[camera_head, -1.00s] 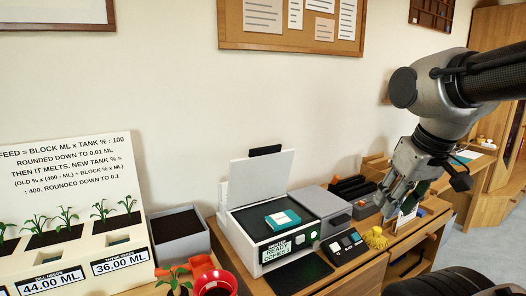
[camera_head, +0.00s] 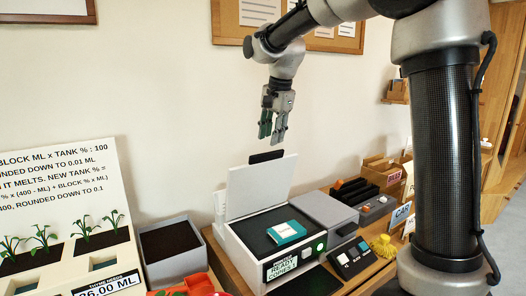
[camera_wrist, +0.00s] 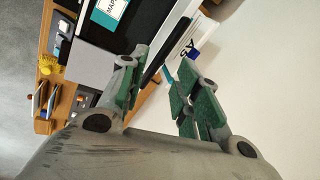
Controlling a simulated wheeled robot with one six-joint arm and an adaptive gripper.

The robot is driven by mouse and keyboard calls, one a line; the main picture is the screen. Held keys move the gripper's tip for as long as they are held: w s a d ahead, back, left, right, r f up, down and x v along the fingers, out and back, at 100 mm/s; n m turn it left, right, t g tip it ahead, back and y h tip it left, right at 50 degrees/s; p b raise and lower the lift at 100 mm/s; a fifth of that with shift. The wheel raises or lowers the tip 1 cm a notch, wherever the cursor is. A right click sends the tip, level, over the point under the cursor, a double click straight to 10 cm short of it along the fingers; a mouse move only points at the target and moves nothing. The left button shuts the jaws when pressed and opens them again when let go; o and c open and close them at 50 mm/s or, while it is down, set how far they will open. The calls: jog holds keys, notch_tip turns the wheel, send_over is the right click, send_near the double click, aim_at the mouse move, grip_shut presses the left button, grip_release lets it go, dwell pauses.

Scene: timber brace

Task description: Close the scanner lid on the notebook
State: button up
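The white scanner (camera_head: 262,240) stands on the wooden bench with its lid (camera_head: 262,185) raised upright at the back. A black handle (camera_head: 266,157) runs along the lid's top edge. The teal notebook (camera_head: 287,231) lies on the dark scanner bed. The front label reads READY and a green light shows. My gripper (camera_head: 272,142) is above the lid's top edge, fingers pointing down, open and empty, apart from the handle. In the wrist view, the open fingers (camera_wrist: 160,90) show with the black handle (camera_wrist: 158,62) between and beyond them, and part of the notebook (camera_wrist: 108,12).
A grey box (camera_head: 325,211) and a small button panel (camera_head: 352,256) stand right of the scanner. A grey bin (camera_head: 172,250) and a planter board (camera_head: 60,215) stand left. A yellow object (camera_head: 382,246) sits at the right. The wall is close behind the lid.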

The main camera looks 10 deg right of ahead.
aim_at(268, 153)
jog(key=f+m, duration=0.1)
jog(key=f, duration=0.1)
jog(key=w+f+m, duration=0.1)
jog(key=f, duration=0.1)
jog(key=w+f+m, duration=0.1)
jog(key=f, duration=0.2)
jog(key=shift+a, duration=0.35)
grip_shut()
